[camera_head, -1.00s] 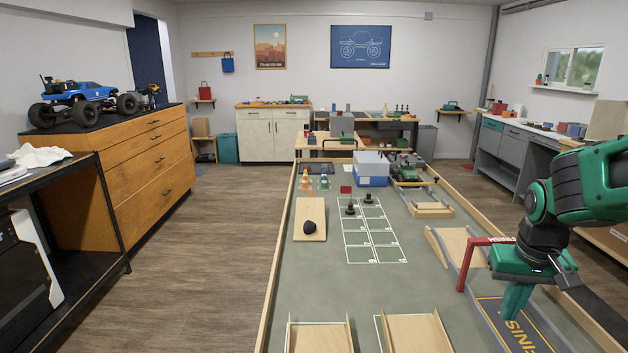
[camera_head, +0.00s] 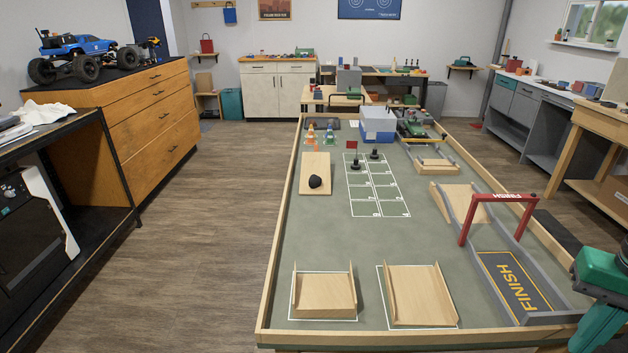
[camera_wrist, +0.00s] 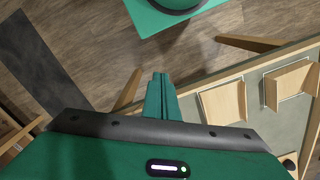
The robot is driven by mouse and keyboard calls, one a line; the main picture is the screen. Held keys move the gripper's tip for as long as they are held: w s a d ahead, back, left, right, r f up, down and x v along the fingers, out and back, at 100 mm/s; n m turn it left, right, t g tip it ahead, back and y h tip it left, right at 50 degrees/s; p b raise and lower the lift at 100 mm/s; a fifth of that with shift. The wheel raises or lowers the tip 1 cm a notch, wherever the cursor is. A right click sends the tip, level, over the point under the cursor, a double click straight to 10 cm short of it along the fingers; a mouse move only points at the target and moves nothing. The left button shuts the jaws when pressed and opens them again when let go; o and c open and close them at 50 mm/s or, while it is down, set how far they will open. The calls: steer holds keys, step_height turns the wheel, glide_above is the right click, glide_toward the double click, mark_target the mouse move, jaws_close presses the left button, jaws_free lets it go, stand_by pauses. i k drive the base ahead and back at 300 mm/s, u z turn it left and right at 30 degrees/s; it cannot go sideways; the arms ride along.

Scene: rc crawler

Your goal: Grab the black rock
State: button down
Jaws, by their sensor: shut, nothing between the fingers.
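The black rock (camera_head: 316,181) sits on a light wooden board (camera_head: 315,166) on the left side of the green-grey course table (camera_head: 282,250). My gripper (camera_head: 598,330) is at the lower right edge of the head view, beside the table's right front corner and far from the rock. In the wrist view my gripper's fingers (camera_wrist: 161,90) are together with nothing between them, above the floor beside the table. A small dark object shows at the lower right of the wrist view; I cannot tell what it is.
Two wooden ramps (camera_head: 323,296) (camera_head: 418,293) stand at the table's near end. A red finish arch (camera_head: 500,197) stands over a finish mat (camera_head: 515,282) on the right. A red flag (camera_head: 353,147) and a blue-white box (camera_head: 377,125) are beyond the rock. The wooden floor to the left is clear.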

mark_target(315, 182)
steer(key=u, duration=1.9)
steer(key=i, duration=4.1)
steer(key=z, duration=0.8)
